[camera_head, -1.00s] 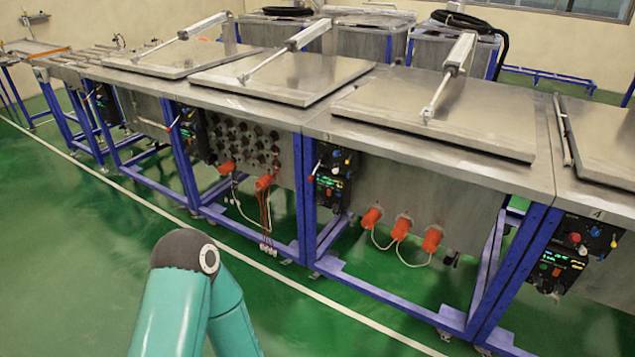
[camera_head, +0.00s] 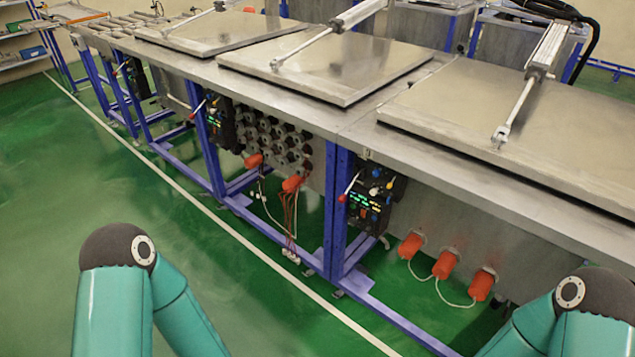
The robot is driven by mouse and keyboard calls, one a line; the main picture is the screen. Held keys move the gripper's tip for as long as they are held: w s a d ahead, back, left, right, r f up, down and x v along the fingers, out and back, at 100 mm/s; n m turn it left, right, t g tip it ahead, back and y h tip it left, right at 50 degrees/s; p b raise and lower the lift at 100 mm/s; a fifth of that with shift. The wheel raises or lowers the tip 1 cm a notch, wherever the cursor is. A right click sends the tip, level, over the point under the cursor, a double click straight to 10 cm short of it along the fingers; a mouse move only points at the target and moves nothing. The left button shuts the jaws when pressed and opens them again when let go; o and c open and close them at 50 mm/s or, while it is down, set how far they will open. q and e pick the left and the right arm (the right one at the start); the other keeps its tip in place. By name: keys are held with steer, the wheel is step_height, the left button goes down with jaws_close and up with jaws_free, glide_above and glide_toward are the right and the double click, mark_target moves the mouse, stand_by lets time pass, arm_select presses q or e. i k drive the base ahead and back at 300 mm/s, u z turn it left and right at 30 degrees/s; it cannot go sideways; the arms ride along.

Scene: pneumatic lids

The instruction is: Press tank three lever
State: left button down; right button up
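The tank three control panel (camera_head: 371,200) is mounted on the front of the line, right of centre, beside a blue frame post. A lever with a red lower part and pale upper end (camera_head: 349,186) sticks out at the panel's left side. The tank three lid (camera_head: 500,130) is a flat metal plate lying closed, with a pneumatic cylinder (camera_head: 540,65) attached to it. The elbows of both my arms show at the bottom left and bottom right. Neither gripper is in view.
Another panel with a red lever (camera_head: 197,109) stands further left, below the neighbouring closed lid (camera_head: 325,65). Orange plugs (camera_head: 443,265) with white cables stick out from the front at lower right. Open green floor (camera_head: 210,270) lies in front of the line.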

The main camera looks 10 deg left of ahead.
mark_target(343, 198)
steer(key=z, duration=0.05)
steer(key=i, duration=1)
steer(key=z, duration=0.4)
